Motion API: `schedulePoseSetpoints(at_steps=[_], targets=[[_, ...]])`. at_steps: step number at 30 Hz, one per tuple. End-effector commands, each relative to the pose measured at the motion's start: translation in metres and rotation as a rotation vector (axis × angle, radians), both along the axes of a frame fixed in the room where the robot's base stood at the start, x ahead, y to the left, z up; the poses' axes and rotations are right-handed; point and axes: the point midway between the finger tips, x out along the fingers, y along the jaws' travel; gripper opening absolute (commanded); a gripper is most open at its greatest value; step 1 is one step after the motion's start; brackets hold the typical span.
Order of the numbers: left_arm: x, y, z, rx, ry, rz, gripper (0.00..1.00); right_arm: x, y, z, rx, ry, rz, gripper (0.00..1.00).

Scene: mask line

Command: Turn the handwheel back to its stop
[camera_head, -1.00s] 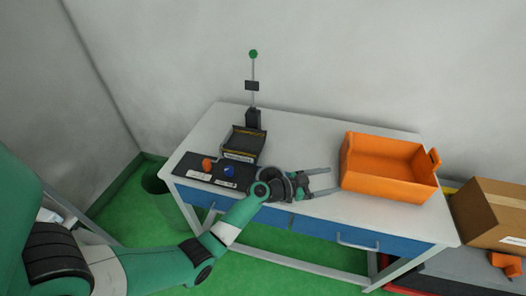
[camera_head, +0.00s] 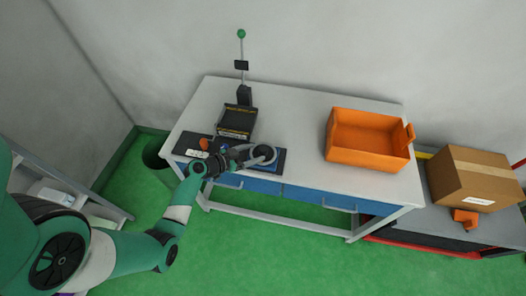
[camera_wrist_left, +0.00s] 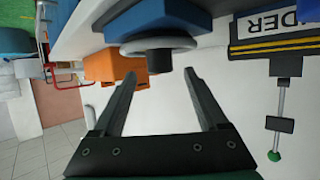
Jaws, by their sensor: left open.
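The handwheel (camera_wrist_left: 158,45) is a grey ring with a dark hub, mounted on a blue block (camera_wrist_left: 170,20) in the left wrist view. In the head view the handwheel (camera_head: 263,153) is at the table's front edge, partly covered by my gripper. My left gripper (camera_wrist_left: 160,74) is open, with its two fingers spread either side of the hub's line and the wheel just beyond the tips. I see no clear contact. In the head view my left gripper (camera_head: 246,157) comes at the wheel from the left. My right gripper is not in view.
An orange bin (camera_head: 368,157) stands on the table's right side. A black tray-like holder (camera_head: 236,122) and a post with a green ball (camera_head: 241,34) stand behind the wheel. An orange button (camera_head: 204,143) is left of my gripper. A cardboard box (camera_head: 475,180) is far right.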

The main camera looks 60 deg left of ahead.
Motion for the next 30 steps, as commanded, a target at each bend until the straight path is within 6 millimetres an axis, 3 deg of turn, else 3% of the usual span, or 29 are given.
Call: schedulePoseSetpoints(at_steps=[3, 7, 18, 30], targets=[[0.024, 0.004, -0.011, 0.001, 0.0, -0.004, 0.76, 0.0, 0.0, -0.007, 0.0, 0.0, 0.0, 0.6], [0.04, 0.008, -0.018, -0.001, 0.0, -0.002, 0.76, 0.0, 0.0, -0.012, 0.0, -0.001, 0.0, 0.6], [0.048, 0.01, -0.019, 0.0, 0.0, 0.0, 0.74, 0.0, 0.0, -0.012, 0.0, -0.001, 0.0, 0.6], [0.047, 0.01, -0.019, 0.0, 0.0, 0.0, 0.02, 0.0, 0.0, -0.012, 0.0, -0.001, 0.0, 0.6]])
